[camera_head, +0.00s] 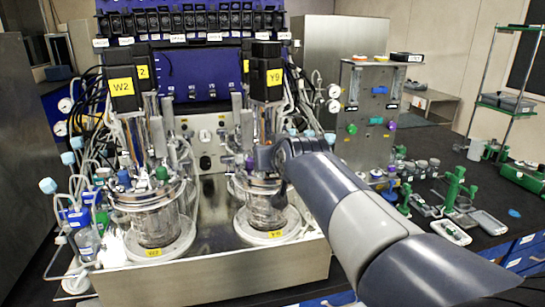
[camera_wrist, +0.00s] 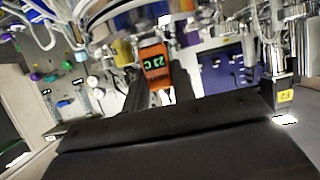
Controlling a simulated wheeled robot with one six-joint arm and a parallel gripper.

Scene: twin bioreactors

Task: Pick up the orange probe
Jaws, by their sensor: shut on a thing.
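The orange probe (camera_wrist: 155,66) shows in the wrist view as a small orange block with a dark label, close to the underside of round metal parts. My gripper (camera_wrist: 158,90) has its dark fingers on both sides of the probe and is shut on it. I cannot tell whether the probe is still seated in its fitting. In the head view my arm reaches to the right bioreactor (camera_head: 263,211), and my gripper (camera_head: 278,180) is small and dark beside its upper part. The orange probe cannot be made out in the head view.
The left bioreactor (camera_head: 150,215) stands on the same metal base (camera_head: 215,278). Tubes and cables crowd around both vessels. A grey control panel (camera_head: 368,100) stands behind on the right. Green stands and small devices (camera_head: 455,190) occupy the black bench to the right.

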